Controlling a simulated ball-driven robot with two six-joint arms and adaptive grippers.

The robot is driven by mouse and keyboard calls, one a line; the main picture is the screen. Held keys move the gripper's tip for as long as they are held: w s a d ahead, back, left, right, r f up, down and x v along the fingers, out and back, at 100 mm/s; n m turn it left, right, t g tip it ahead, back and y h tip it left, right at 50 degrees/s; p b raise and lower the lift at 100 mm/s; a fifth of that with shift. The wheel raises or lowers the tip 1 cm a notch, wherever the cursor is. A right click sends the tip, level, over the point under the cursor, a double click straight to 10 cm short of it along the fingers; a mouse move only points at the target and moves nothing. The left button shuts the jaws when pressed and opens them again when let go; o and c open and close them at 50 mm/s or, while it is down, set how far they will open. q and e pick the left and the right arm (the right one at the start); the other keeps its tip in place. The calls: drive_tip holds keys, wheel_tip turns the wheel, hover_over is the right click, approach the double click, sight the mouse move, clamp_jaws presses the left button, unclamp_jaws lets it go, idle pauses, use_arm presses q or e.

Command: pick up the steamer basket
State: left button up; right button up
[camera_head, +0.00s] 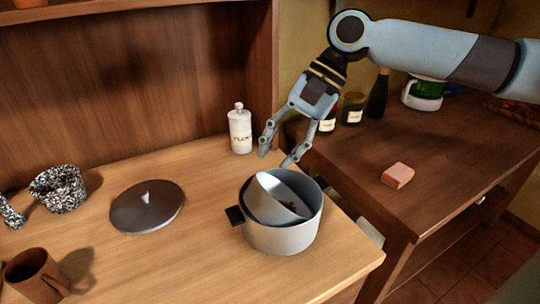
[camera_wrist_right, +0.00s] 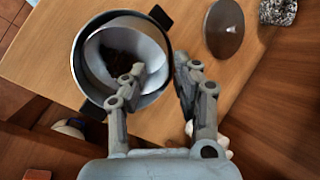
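The steamer basket looks to be the pale round vessel (camera_head: 272,187) that sits tilted inside a grey pot (camera_head: 285,240) on the light wooden counter. In the right wrist view the basket (camera_wrist_right: 143,48) lies inside the pot's rim (camera_wrist_right: 79,78), with something dark at its bottom. My right gripper (camera_head: 275,159) is open and empty, pointing down above the pot's far side. In the right wrist view its fingers (camera_wrist_right: 161,70) are spread, one over the basket and pot, the other outside the rim. My left gripper is not in view.
A lid (camera_head: 147,212), a speckled pot (camera_head: 60,190) and a brown mug (camera_head: 37,275) stand left on the counter. A white bottle (camera_head: 239,130) stands behind the pot. The darker counter right holds a pink block (camera_head: 397,175) and several bottles and jars.

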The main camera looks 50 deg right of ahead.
sight(256, 181)
drive_tip(key=x, duration=0.7)
drive_tip(key=shift+w+f, duration=0.15)
drive_tip(key=shift+w, duration=0.3)
drive_tip(key=shift+a+f, duration=0.1)
drive_tip(key=shift+f, duration=0.1)
drive_tip(key=c, duration=0.5)
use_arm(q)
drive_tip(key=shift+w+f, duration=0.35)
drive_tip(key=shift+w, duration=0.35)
use_arm(e)
clamp_jaws()
